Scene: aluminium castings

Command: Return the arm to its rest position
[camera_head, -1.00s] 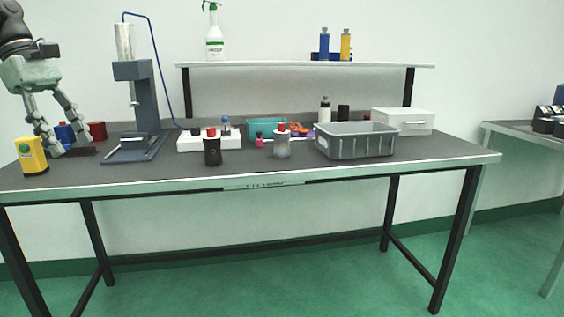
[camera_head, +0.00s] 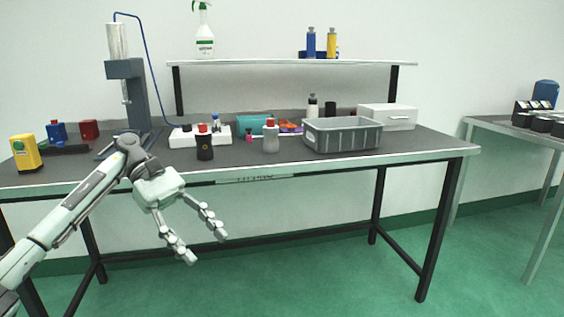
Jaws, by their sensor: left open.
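My left gripper (camera_head: 207,246) hangs in front of the workbench, below its front edge. Its two fingers are spread apart and point down and to the right, with nothing between them. My left arm (camera_head: 72,210) comes in from the lower left and bends at the wrist in front of the bench (camera_head: 330,167). The wrist hides part of the grey press stand (camera_head: 133,88) base. My right gripper does not show.
On the bench stand a yellow device (camera_head: 26,153), a black bottle (camera_head: 204,148), a clear red-capped bottle (camera_head: 271,139), a grey bin (camera_head: 342,137) and a white box (camera_head: 388,116). A spray bottle (camera_head: 204,38) stands on the shelf. The floor in front is clear.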

